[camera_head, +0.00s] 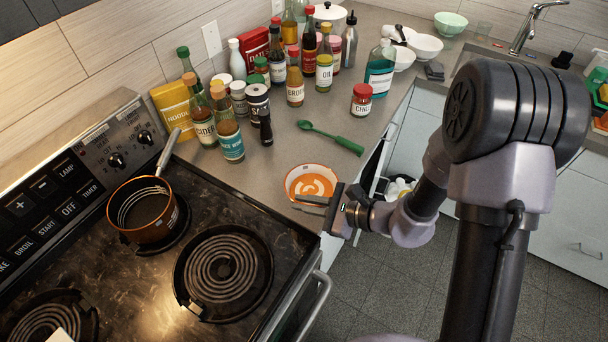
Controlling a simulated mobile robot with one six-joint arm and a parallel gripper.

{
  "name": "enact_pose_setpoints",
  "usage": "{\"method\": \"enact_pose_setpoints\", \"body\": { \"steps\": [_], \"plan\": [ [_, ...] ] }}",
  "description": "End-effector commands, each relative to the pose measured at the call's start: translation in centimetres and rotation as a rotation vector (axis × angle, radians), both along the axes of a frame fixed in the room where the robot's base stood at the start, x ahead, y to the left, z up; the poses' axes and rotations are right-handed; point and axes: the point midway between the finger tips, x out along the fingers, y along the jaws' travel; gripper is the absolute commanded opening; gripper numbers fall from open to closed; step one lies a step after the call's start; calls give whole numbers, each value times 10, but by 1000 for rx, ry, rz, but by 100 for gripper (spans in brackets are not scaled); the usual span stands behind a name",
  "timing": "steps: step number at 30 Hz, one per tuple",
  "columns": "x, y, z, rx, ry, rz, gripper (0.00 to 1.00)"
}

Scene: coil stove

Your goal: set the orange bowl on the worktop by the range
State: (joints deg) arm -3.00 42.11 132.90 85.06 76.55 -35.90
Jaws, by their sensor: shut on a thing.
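The orange bowl (296,181), with a white pattern inside and a pale rim, is upright at the front edge of the worktop (262,180), just right of the range (140,274). My gripper (314,203) reaches in from the right and is shut on the near side of the bowl's rim. The arm and fingers hide part of the bowl's near side. I cannot tell whether its base touches the worktop or is slightly above it.
A green spoon (332,137) lies behind the bowl. Several bottles and jars crowd the back, with a red-lidded jar (361,102) nearest the right edge. A copper pot (144,209) stands on the range. An open drawer or cabinet (398,188) is right of the bowl.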

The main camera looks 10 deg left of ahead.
Motion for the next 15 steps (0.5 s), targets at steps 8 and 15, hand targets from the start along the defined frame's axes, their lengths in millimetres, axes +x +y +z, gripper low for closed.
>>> {"method": "enact_pose_setpoints", "body": {
  "steps": [8,15],
  "plan": [
    [81,25,-9,2,-3,0,0],
    [106,32,-18,2,1,-1,0]
  ]
}}
